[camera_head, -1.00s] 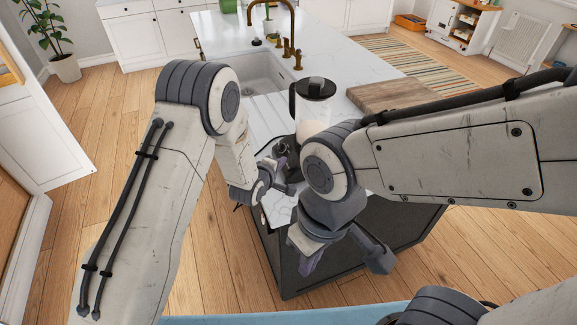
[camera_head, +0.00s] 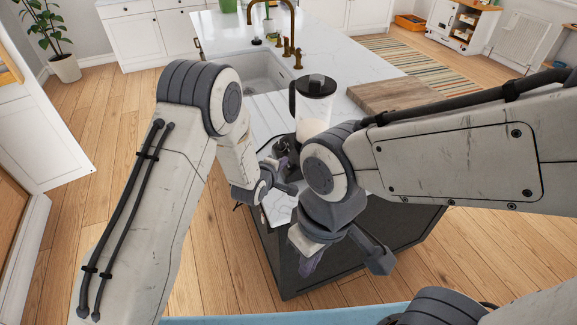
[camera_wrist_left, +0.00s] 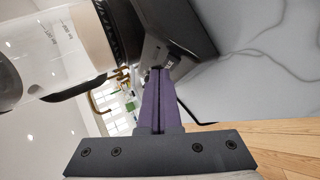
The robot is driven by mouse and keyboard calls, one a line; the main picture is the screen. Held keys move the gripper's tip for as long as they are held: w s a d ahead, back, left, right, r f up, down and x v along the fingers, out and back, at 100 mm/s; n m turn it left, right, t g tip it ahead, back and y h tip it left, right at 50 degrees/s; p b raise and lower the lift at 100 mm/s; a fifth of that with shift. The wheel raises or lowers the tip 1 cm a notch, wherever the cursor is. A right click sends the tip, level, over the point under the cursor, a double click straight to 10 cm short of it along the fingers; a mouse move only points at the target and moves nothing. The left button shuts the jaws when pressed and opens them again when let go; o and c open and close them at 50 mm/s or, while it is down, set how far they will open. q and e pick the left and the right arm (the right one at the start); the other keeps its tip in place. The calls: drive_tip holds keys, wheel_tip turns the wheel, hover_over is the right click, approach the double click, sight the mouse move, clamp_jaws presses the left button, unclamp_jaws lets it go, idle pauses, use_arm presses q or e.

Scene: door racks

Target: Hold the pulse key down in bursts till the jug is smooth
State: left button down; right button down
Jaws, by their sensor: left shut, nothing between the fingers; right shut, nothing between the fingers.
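The blender stands on the white island top. Its clear jug (camera_head: 315,108) has a dark lid and handle and holds pale contents; their texture is too small to judge. The jug also shows at the left of the left wrist view (camera_wrist_left: 42,52). The dark base (camera_wrist_left: 185,30) has a small control panel facing my left gripper (camera_wrist_left: 160,70). Those purple fingers are shut and empty, their tips at the panel's lower edge; contact with a key cannot be made out. The pulse key is not clearly visible. My right gripper (camera_head: 312,264) is shut and empty, in front of the island.
A sink (camera_head: 255,78) with a brass tap (camera_head: 290,45) lies behind the blender. A wooden board (camera_head: 392,93) is on the counter to its right. A dark cord (camera_wrist_left: 205,124) runs by the base. My right arm covers part of the island.

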use_arm(q)
drive_tip(key=shift+d+f+b, duration=0.2)
drive_tip(key=shift+f+b, duration=0.05)
drive_tip(key=shift+b, duration=0.1)
idle(0.6)
idle(4.3)
drive_tip(key=shift+s+a+r+p, duration=0.1)
drive_tip(key=shift+a+r+p, duration=0.3)
drive_tip(key=shift+r, duration=0.2)
drive_tip(key=shift+a+r, duration=0.1)
drive_tip(key=a+r, duration=0.1)
drive_tip(key=r+p, duration=0.1)
drive_tip(key=a+r+p, duration=0.1)
drive_tip(key=r, duration=0.1)
drive_tip(key=shift+s+a, duration=0.35)
idle(0.3)
